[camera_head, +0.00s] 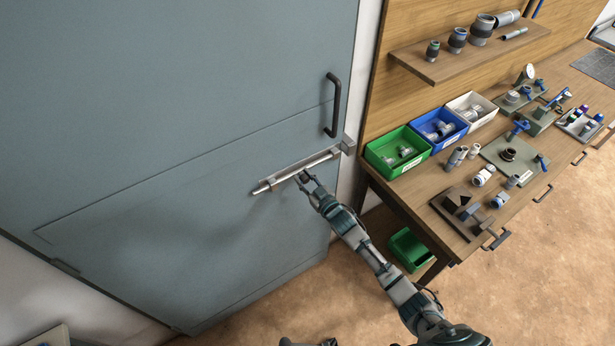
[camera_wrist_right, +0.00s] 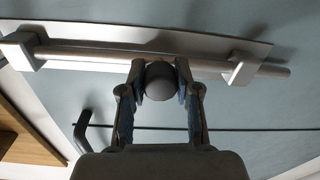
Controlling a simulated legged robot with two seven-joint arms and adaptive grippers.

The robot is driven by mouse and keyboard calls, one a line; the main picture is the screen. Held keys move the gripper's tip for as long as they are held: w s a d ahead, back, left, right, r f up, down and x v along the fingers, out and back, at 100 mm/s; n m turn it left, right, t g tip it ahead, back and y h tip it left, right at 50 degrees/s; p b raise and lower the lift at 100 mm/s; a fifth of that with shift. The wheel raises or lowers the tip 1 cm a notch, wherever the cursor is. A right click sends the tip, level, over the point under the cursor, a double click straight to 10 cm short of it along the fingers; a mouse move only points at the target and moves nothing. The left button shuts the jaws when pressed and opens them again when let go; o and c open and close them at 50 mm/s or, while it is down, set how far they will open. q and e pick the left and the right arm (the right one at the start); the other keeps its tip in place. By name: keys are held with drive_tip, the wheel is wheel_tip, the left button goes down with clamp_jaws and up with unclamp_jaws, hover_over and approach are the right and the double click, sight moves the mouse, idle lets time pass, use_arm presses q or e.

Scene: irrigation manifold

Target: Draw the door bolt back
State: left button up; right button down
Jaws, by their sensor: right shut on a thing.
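The door bolt (camera_head: 292,172) is a pale metal rod on a light plate across the grey-blue door (camera_head: 200,95). Its left end sticks out past the left guide. Its right end lies close to the keeper (camera_head: 347,145) at the door's edge; I cannot tell whether it sits inside. My right gripper (camera_head: 305,179) is at the bolt's knob. In the wrist view, the dark round knob (camera_wrist_right: 160,82) sits between the two fingers of the right gripper (camera_wrist_right: 160,88), and the rod (camera_wrist_right: 90,57) runs behind it through two guide brackets.
A dark door handle (camera_head: 334,105) stands out above the bolt. To the right is a workbench (camera_head: 440,220) with green, blue and white bins and several fittings. A green bin (camera_head: 408,250) is below it. The floor before the door is mostly clear.

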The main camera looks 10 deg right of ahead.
drive_tip(key=c, duration=0.8)
unclamp_jaws()
drive_tip(key=shift+s+a+f, duration=0.1)
drive_tip(key=shift+a+f, duration=0.05)
drive_tip(key=shift+f, duration=0.05)
drive_tip(key=shift+a+r, duration=0.1)
use_arm(q)
drive_tip(key=shift+a, duration=0.1)
use_arm(e)
drive_tip(key=v, duration=1.2)
drive_tip(key=shift+f, duration=0.25)
